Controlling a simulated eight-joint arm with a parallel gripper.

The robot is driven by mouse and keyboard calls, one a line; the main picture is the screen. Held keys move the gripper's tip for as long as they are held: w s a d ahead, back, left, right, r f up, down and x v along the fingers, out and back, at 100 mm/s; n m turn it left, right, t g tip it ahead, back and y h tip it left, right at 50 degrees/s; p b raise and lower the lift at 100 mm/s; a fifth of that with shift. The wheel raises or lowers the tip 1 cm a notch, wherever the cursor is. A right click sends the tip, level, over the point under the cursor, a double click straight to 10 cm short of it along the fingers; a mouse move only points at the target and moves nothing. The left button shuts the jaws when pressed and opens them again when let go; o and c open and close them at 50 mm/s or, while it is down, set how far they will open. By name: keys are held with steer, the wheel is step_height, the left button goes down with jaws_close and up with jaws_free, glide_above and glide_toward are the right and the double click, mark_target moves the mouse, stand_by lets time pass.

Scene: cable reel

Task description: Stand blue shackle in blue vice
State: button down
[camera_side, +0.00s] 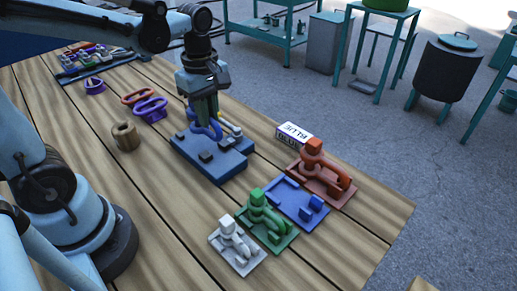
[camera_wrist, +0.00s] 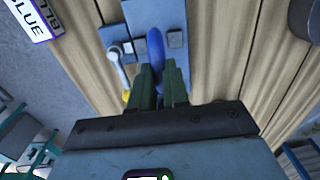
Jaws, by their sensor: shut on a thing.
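The blue shackle (camera_side: 215,130) is a blue loop, partly hidden by my fingers. My gripper (camera_side: 206,116) points down over the blue-grey board and is shut on the shackle. In the wrist view the shackle (camera_wrist: 155,45) sticks out between the fingertips of my gripper (camera_wrist: 160,72). I cannot tell whether the shackle still touches the board. The blue vice (camera_side: 288,196) is a flat blue base with a raised edge and a small block, empty, between the green and red vices.
The blue-grey board (camera_side: 205,166) carries small blocks and a pale tool with a yellow end (camera_wrist: 118,62). The red vice (camera_side: 335,190), green vice (camera_side: 278,240) and white vice (camera_side: 240,262) hold parts. A BLUE sign (camera_side: 294,133) stands behind. A wooden spool (camera_side: 125,136) and purple shackle (camera_side: 151,109) lie left.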

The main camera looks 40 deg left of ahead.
mark_target(211, 132)
steer(key=shift+f, duration=2.05)
steer(key=shift+f, duration=0.45)
steer(key=c, duration=1)
jaws_free()
steer(key=shift+c, duration=0.2)
